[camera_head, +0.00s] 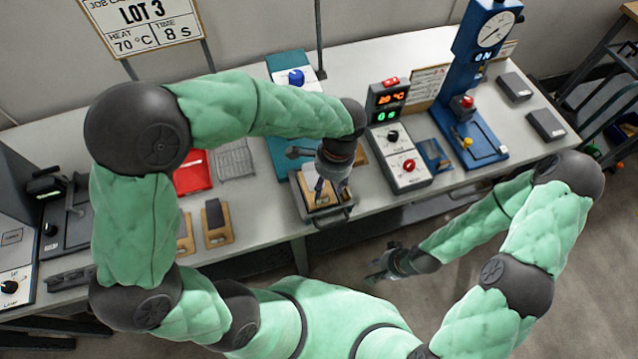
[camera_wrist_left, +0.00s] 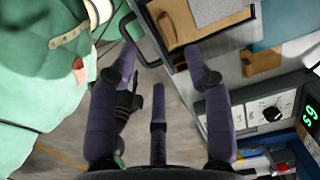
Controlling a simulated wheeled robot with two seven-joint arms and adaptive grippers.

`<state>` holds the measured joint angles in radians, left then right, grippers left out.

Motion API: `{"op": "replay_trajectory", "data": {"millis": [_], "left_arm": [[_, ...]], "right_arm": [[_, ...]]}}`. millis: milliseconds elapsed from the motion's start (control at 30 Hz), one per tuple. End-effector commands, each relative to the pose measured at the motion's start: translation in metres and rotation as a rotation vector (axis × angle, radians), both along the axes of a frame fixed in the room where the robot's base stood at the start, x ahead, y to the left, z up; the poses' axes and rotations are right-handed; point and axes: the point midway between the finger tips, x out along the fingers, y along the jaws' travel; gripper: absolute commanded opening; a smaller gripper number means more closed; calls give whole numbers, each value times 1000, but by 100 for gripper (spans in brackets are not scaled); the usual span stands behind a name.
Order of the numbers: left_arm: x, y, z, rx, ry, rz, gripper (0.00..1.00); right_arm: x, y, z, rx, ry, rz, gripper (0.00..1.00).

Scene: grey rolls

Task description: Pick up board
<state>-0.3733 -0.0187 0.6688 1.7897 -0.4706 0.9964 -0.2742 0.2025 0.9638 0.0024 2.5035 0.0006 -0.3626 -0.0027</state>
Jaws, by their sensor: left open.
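A wooden board (camera_head: 309,203) sits in a grey metal tray with a handle at the front of the teal press, partly hidden by my left gripper. In the left wrist view the board (camera_wrist_left: 180,28) with its grey pad shows at the top, beyond the fingertips. My left gripper (camera_head: 321,188) points down over this tray; its spread fingers (camera_wrist_left: 160,68) have nothing between them. Two similar boards lie on the table to the left, one with a dark pad (camera_head: 214,222). My right gripper (camera_head: 388,263) hangs low in front of the table; its finger opening is unclear.
A control box (camera_head: 400,155) with knobs and lit displays stands right of the tray. A blue stand with a dial (camera_head: 475,80) is further right. A red tray (camera_head: 190,175) and a wire rack (camera_head: 235,160) lie left. The table's front edge is close to the tray.

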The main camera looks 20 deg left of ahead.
Motion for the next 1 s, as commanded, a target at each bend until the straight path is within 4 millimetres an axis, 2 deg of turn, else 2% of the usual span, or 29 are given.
{"op": "replay_trajectory", "data": {"millis": [133,433,700,1000], "left_arm": [[-2,3,-26,0,4,0,50],[-1,6,-47,1,3,1,50],[1,12,-84,-1,3,0,50],[1,13,-88,-2,1,0,50]], "right_arm": [[0,0,-9,0,1,0,30],[0,0,-16,0,0,0,30],[0,0,-33,0,0,0,30],[0,0,-33,0,0,0,30]]}}
